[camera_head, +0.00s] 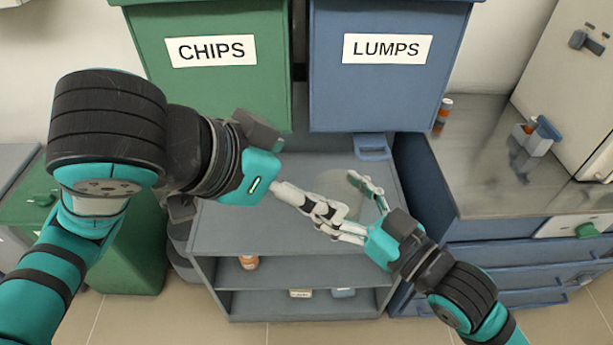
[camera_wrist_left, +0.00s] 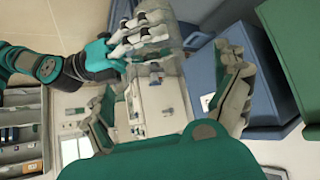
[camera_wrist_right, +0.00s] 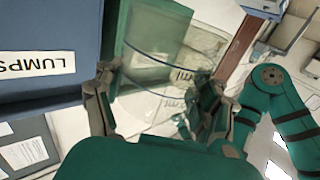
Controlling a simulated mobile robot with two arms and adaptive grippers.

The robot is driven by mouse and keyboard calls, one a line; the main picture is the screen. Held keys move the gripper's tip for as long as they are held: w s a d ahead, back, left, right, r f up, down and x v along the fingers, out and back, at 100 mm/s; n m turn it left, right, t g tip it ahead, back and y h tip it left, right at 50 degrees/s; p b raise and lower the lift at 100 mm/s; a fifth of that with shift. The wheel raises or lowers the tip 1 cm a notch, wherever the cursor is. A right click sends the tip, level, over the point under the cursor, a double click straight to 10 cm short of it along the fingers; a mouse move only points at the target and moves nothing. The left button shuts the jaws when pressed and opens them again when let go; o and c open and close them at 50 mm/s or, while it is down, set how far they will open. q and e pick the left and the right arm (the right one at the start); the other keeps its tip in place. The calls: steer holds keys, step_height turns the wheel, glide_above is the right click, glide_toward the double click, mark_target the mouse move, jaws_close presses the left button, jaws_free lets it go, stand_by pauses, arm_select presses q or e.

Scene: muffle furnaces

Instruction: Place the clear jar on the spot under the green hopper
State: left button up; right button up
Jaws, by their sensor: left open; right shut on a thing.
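The clear jar (camera_head: 338,188) is faint and see-through over the grey cabinet top, between my two hands. In the right wrist view the jar (camera_wrist_right: 160,62) lies between the fingers of my right gripper (camera_wrist_right: 155,98), which is shut on it. In the head view my right gripper (camera_head: 358,208) reaches in from the lower right. My left gripper (camera_head: 322,212) is open, close beside the jar and the right fingers; in the left wrist view its fingers are spread (camera_wrist_left: 170,100). The green hopper (camera_head: 215,85), labelled CHIPS, hangs at the upper left. The spot under it is hidden behind my left arm.
The blue hopper (camera_head: 385,90), labelled LUMPS, hangs beside the green one. A small blue piece (camera_head: 372,148) lies beneath it. The grey cabinet (camera_head: 290,245) has small containers on its lower shelves. A blue-fronted bench (camera_head: 490,170) stands on the right.

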mark_target(354, 193)
arm_select(q)
steer(key=x, duration=1.1)
steer(key=shift+w+d+f, duration=0.2)
steer(key=shift+f, duration=0.1)
steer(key=shift+s, duration=0.1)
steer(key=c, duration=1.2)
arm_select(e)
steer(key=o, duration=1.3)
steer(key=shift+c, duration=0.2)
